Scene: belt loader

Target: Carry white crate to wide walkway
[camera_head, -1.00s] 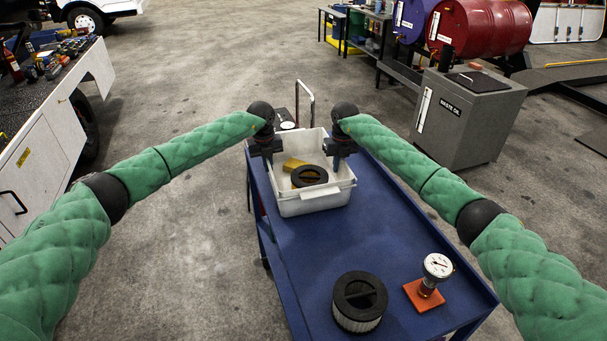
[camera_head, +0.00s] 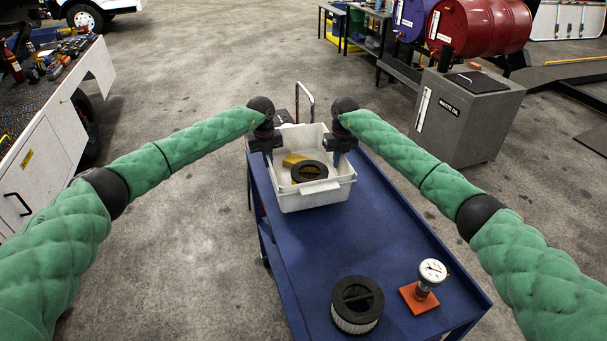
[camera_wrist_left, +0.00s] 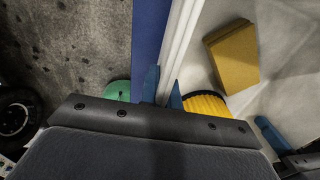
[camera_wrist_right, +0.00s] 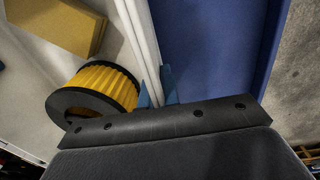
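The white crate (camera_head: 316,197) is at the far end of the blue cart. It holds a yellow box (camera_head: 293,159) and a yellow filter with a black ring end (camera_head: 308,171). My left gripper (camera_head: 268,155) is at its left wall; in the left wrist view the blue fingers (camera_wrist_left: 163,90) pinch the white rim. My right gripper (camera_head: 337,158) is at its right wall, its fingers (camera_wrist_right: 157,93) likewise closed on the rim. The crate looks about level; I cannot tell whether its bottom touches the cart. I cannot pick out a marked walkway.
The blue cart (camera_head: 375,225) carries a black-topped filter (camera_head: 357,304) and a gauge on an orange base (camera_head: 430,281) at its near end. A grey waste oil bin (camera_head: 468,118) stands right, a white workbench truck (camera_head: 45,150) left. Open concrete floor (camera_head: 200,75) lies between.

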